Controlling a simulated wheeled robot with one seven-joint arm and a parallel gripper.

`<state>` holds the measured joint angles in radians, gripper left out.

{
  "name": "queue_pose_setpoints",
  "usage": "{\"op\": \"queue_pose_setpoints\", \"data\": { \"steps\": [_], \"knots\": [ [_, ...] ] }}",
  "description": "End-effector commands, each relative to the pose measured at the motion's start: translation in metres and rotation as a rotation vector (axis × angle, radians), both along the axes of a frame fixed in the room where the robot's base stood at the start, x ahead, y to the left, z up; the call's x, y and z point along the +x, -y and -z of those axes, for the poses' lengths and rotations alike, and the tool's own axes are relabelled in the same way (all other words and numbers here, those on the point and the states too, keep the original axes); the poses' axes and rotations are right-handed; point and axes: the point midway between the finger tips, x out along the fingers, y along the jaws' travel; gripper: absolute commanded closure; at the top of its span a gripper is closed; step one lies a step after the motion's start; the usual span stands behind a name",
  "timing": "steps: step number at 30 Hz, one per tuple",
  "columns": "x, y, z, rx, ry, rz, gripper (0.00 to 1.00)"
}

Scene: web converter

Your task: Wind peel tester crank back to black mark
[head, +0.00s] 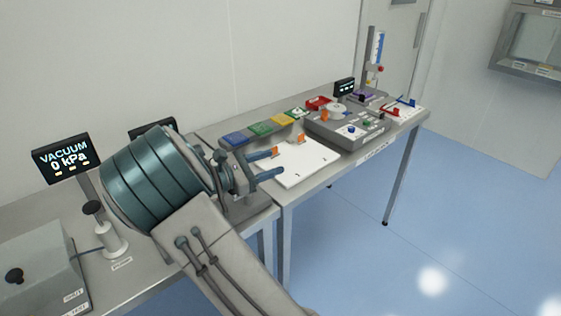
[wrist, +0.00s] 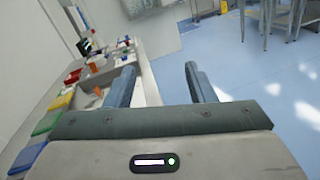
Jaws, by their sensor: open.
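My gripper (head: 276,164) is open and empty. Its two blue fingers point right, above or near a white board (head: 302,168) on the bench; the exact height is hard to judge. In the wrist view the fingers (wrist: 158,82) stand wide apart with only floor and bench edge between them. At the far end of the bench stands an upright column with a blue and white scale (head: 375,46) and a small red knob (head: 380,69), which may be the peel tester. I cannot make out a crank or a black mark for certain.
A grey control box (head: 345,133) with coloured knobs stands beyond the white board. Blue, green and yellow bins (head: 260,129) line the wall side. A vacuum display (head: 64,158) reads 0 kPa at left. Blue floor (head: 440,220) right of the bench is clear.

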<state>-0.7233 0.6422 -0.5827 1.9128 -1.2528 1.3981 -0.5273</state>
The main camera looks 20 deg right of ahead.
Motion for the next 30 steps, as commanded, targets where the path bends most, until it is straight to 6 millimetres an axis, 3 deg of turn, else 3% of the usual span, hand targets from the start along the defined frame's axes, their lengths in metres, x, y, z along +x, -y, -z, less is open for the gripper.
{"op": "queue_pose_setpoints", "data": {
  "steps": [9, 26, 30],
  "knots": [
    [-0.016, 0.026, -0.018, 0.001, 0.000, 0.000, 0.50],
    [-0.018, 0.029, -0.020, 0.003, 0.001, 0.001, 0.50],
    [-0.031, 0.037, -0.014, 0.080, 0.029, 0.039, 0.50]
  ]
}}
